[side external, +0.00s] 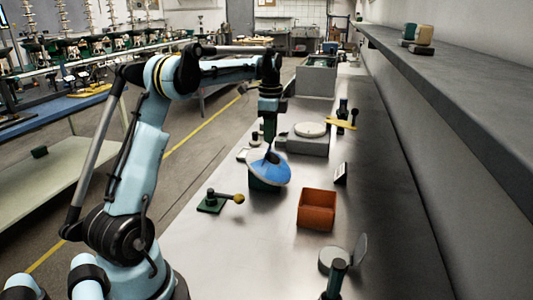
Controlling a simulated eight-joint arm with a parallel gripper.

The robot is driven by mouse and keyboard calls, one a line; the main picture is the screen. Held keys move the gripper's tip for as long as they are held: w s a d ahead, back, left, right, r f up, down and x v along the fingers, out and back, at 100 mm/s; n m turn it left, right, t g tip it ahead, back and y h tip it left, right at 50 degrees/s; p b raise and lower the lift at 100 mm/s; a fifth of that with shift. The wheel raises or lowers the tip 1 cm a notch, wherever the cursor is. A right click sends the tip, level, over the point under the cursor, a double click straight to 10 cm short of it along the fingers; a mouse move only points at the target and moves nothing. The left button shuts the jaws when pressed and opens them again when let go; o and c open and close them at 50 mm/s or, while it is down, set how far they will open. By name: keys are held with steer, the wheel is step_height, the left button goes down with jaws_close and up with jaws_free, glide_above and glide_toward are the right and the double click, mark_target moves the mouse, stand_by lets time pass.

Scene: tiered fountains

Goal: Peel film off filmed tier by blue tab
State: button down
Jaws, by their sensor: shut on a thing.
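A round tier (267,170) sits tilted on a dark green block-like base in the middle of the bench. Most of its face is blue, with a pale wedge at its left. I cannot tell from here where the film ends. My gripper (270,149) points down from above at the tier's upper face. Its jaws are shut at the tier's far edge, where the blue tab would be held. The tab itself is too small and too hidden by the fingers to make out.
An orange open box (317,209) stands to the right. A green lever fixture with a yellow knob (238,199) is at the left. Behind are a grey unit with a white disc (310,129) and a grey bin (316,80). A shelf (450,80) overhangs the right side.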

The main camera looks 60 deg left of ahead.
steer(key=w+d+r, duration=0.2)
steer(key=w+d, duration=0.2)
steer(key=shift+w+d, duration=0.35)
stand_by(0.7)
steer(key=shift+r, duration=0.1)
steer(key=w+d+r, duration=0.1)
steer(key=w+d, duration=0.3)
steer(key=shift+w+d, duration=0.25)
stand_by(0.6)
steer(key=shift+r, duration=0.1)
stand_by(0.6)
